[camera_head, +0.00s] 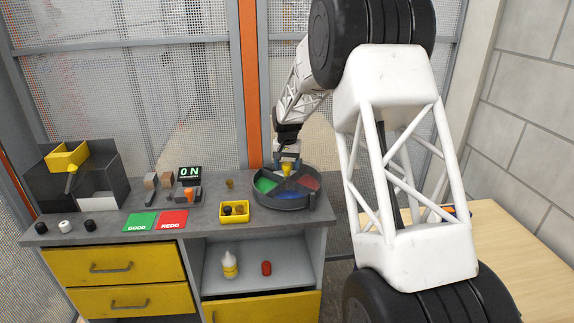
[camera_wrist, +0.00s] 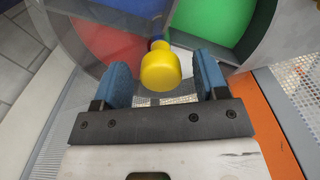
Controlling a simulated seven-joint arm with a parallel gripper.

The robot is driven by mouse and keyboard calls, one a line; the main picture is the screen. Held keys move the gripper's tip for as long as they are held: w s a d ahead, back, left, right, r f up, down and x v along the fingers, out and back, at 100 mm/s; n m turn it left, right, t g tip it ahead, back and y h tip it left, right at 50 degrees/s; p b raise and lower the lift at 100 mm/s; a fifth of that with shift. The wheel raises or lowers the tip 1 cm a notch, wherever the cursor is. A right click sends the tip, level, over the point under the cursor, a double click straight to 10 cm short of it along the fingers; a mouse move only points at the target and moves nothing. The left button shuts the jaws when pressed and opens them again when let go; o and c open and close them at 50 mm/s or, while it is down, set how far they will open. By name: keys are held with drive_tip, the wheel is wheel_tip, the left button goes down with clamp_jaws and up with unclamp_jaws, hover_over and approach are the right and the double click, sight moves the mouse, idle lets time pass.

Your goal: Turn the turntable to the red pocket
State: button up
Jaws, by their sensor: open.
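The turntable (camera_head: 283,206) is a round grey dish at the right end of the bench. Its green pocket (camera_head: 264,184) is at the left, its blue pocket (camera_head: 288,196) at the front and its red pocket (camera_head: 310,182) at the right. A yellow knob (camera_head: 287,171) stands at its centre. My gripper (camera_head: 287,163) is right above the centre, pointing down. In the wrist view the yellow knob (camera_wrist: 160,70) sits between the two open blue fingers, with gaps on both sides. There the red pocket (camera_wrist: 108,40) is left and the green pocket (camera_wrist: 215,20) right.
A yellow tray (camera_head: 234,220) with small dark items stands left of the turntable. Green and red cards (camera_head: 140,222), a lit ON display (camera_head: 189,173) and dark bins lie farther left. A mesh wall and an orange post (camera_head: 250,90) stand behind.

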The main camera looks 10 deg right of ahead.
drive_tip(key=shift+c, duration=0.3)
clamp_jaws()
drive_tip(key=shift+m, duration=0.5)
drive_tip(key=m, duration=0.3)
drive_tip(key=shift+m, duration=0.3)
drive_tip(key=m, duration=0.4)
drive_tip(key=shift+w+a+m, duration=0.1)
drive_tip(key=shift+m, duration=0.2)
drive_tip(key=m, duration=0.8)
drive_tip(key=shift+w+m, duration=0.15)
drive_tip(key=shift+m, duration=0.15)
